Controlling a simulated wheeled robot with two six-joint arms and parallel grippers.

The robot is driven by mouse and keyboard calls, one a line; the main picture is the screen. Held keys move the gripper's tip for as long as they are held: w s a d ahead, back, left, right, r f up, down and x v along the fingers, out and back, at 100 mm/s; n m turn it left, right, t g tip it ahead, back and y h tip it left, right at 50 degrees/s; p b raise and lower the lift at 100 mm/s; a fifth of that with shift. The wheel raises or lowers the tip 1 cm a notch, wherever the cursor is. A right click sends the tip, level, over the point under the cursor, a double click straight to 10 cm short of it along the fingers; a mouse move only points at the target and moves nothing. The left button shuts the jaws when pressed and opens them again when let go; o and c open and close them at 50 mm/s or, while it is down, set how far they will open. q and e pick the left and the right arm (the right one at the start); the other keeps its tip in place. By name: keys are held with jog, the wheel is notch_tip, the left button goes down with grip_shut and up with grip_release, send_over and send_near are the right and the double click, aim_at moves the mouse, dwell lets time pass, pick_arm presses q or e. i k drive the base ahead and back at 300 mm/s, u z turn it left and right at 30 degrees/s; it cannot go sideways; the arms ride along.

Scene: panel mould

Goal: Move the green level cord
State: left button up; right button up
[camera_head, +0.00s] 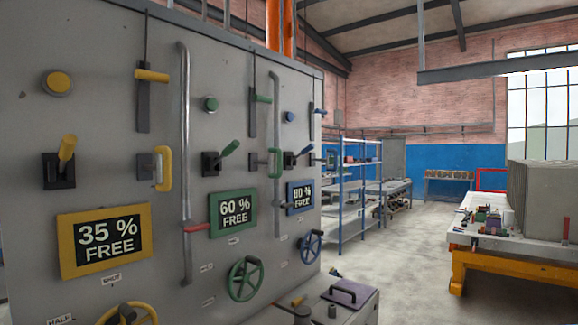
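A grey panel wall fills the left of the head view. A thin dark cord hangs down its middle column and ends in a green crossbar handle (263,98), with a dark vertical plate (252,118) behind it. The green handle is at the top right of the green group, right of a round green button (210,104). Below are a green lever (229,147), a green pull handle (278,163), a green-framed sign (233,214) reading "60 % FREE" and a green handwheel (245,279). Neither of my grippers is in view.
Similar yellow crossbar (152,76) and blue crossbar (319,111) hang left and right of the green one. Vertical grey pipes (184,165) stand out from the panel. A grey box (345,299) sits low in front. Open floor (415,240) lies right, before a workbench (510,243).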

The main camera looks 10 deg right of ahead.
aim_at(256, 98)
jog(key=z, duration=1.85)
jog(key=i, duration=2.2)
jog(key=u, duration=3.65)
